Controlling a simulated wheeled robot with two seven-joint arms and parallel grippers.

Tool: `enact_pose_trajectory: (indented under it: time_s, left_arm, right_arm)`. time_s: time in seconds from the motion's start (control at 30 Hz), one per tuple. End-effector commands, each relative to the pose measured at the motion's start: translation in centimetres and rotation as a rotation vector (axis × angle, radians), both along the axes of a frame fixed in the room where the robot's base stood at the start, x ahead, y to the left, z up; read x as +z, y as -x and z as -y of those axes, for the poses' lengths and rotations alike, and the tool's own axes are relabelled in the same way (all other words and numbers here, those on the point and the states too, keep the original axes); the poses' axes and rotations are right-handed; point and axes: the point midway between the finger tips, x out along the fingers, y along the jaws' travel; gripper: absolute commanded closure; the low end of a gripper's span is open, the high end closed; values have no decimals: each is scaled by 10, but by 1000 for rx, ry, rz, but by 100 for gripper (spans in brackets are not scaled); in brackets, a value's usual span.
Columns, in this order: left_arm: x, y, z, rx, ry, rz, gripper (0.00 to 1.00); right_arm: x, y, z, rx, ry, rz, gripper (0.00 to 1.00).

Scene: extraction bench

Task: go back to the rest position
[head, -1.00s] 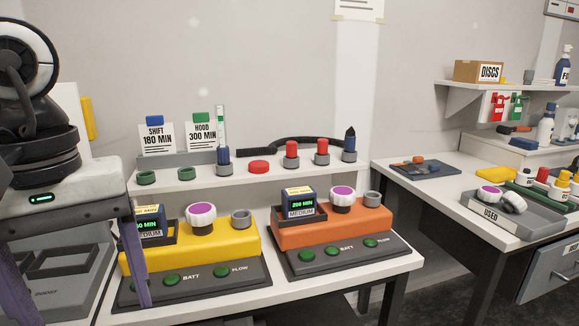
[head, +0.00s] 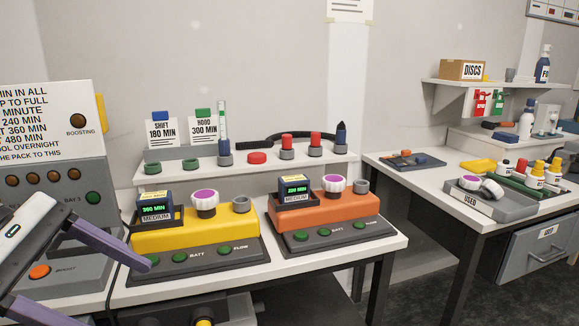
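My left gripper (head: 112,292) is at the lower left of the head view, its two purple fingers spread apart with nothing between them. It is in front of the grey charging station and left of the yellow unit (head: 222,228). My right gripper is not in view. The yellow unit holds a dark battery pack (head: 155,207) reading 360 MIN and MEDIUM, and a white-and-purple knob (head: 205,203). The orange unit (head: 330,209) beside it holds a similar pack (head: 294,190) and knob (head: 335,184).
The charging station (head: 60,165) with round buttons stands at the left. A shelf behind the units carries SHIFT (head: 160,133) and HOOD (head: 203,130) cards, caps and tubes. A side bench at right holds a USED tray (head: 490,203) and bottles. Dark floor shows at lower right.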

Motion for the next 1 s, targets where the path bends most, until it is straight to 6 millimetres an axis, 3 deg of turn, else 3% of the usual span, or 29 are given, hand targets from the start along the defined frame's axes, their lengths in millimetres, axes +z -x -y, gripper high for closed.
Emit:
enact_pose_trajectory:
  time_s: [0.23,0.4,0.57,0.67,0.73,0.77,0.9,1.0]
  left_arm:
    - [-51,-44,-53,684,683,-387,23]
    - [-123,-53,-97,1119,1138,-735,23]
    - [-218,-34,-118,1500,1553,-1118,23]
    - [-283,-8,-110,1720,1798,-1389,23]
    - [-328,15,-92,1866,1959,-1592,23]
    - [-346,26,-82,-1788,-1877,1560,23]
    - [-406,72,-21,-1470,-1533,1411,23]
    - [-428,96,20,-1315,-1355,1328,23]
  right_arm:
    - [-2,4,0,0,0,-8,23]
    - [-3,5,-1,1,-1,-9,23]
    - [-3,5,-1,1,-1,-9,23]
    - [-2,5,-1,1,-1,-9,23]
    - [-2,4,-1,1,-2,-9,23]
    - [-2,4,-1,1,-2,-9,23]
    - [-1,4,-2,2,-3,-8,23]
    - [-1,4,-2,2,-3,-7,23]
